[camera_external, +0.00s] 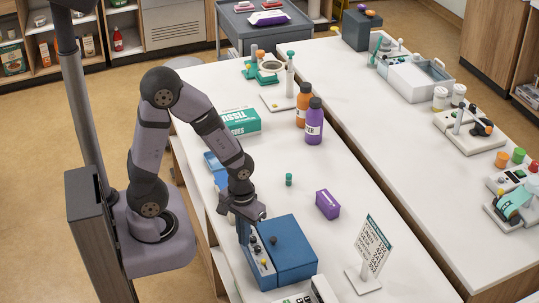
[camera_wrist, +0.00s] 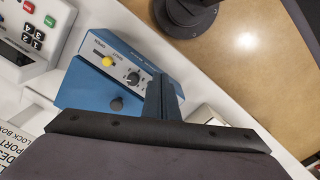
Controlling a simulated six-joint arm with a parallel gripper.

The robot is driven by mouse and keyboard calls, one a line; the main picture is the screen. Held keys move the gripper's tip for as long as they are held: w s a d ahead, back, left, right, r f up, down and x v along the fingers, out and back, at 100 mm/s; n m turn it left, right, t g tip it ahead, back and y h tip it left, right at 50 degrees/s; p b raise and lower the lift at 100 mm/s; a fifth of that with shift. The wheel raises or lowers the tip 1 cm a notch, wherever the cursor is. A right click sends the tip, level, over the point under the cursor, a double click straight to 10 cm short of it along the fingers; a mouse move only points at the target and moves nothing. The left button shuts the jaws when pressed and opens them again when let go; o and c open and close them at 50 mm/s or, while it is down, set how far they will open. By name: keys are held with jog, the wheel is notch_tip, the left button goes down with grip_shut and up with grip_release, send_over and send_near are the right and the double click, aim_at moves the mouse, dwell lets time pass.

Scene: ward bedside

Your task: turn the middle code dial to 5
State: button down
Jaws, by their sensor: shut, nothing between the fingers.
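A blue box (camera_external: 288,250) stands at the near end of the white table, with a pale control panel (camera_external: 259,265) on its left side. In the wrist view, the blue box (camera_wrist: 85,88) shows its panel with a yellow knob (camera_wrist: 103,62) and a black dial (camera_wrist: 133,78) with marks around it. A dark round knob (camera_wrist: 117,104) sits on its blue top. My gripper (camera_wrist: 165,98) is shut and empty, and its fingers hide part of the panel's end. In the external view my gripper (camera_external: 243,232) points down at the panel's far end. I cannot read the dial setting or tell contact.
A printed sign (camera_external: 372,248) stands right of the box. A keypad device (camera_wrist: 25,35) is close beside the box. A purple box (camera_external: 327,204), a small green piece (camera_external: 289,179) and a tissue box (camera_external: 240,121) are farther back. The table's middle is mostly clear.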

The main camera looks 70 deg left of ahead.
notch_tip(320, 180, up, 6)
jog(key=p, duration=0.6)
notch_tip(320, 180, up, 6)
jog(key=s+m, duration=0.1)
jog(key=m, duration=0.5)
jog(key=shift+s+a+r, duration=0.15)
jog(key=shift+s+a, duration=0.2)
jog(key=shift+a, duration=0.05)
jog(key=c, duration=2.4)
grip_release()
jog(key=shift+c, duration=0.2)
